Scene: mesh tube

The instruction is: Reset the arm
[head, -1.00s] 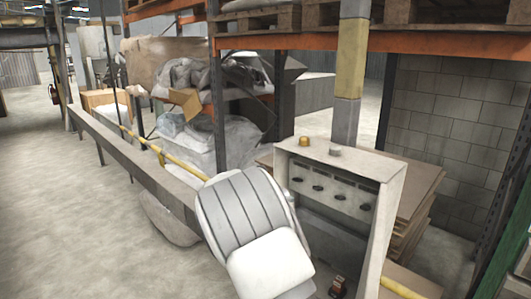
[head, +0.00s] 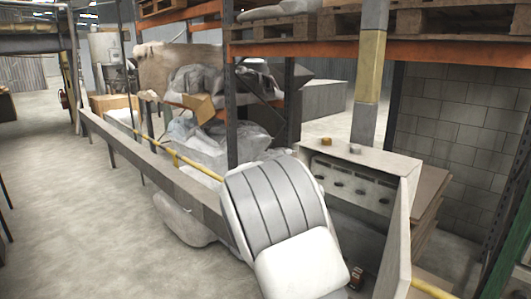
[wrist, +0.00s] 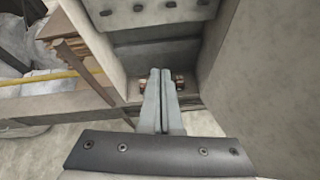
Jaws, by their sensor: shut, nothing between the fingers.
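My gripper (wrist: 160,78) is shut and empty in the wrist view, its two grey fingers side by side and pointing into an open grey cabinet (wrist: 225,75). My arm (head: 275,205) shows in the head view as a grey ribbed link and a white link in front of the same cabinet (head: 402,240). The gripper itself is hidden in the head view. A small dark item with an orange-brown part (head: 356,277) sits low inside the cabinet. In the wrist view, small brownish parts show on both sides of the fingertips, partly covered by them.
A row of dark knobs (head: 361,191) lines the cabinet's upper panel. A long grey rail (head: 160,172) and a yellow pipe (head: 195,167) run to the left of the arm. Shelving with an orange beam (head: 310,47) and wrapped bundles stands behind. The floor (head: 75,220) at left is open.

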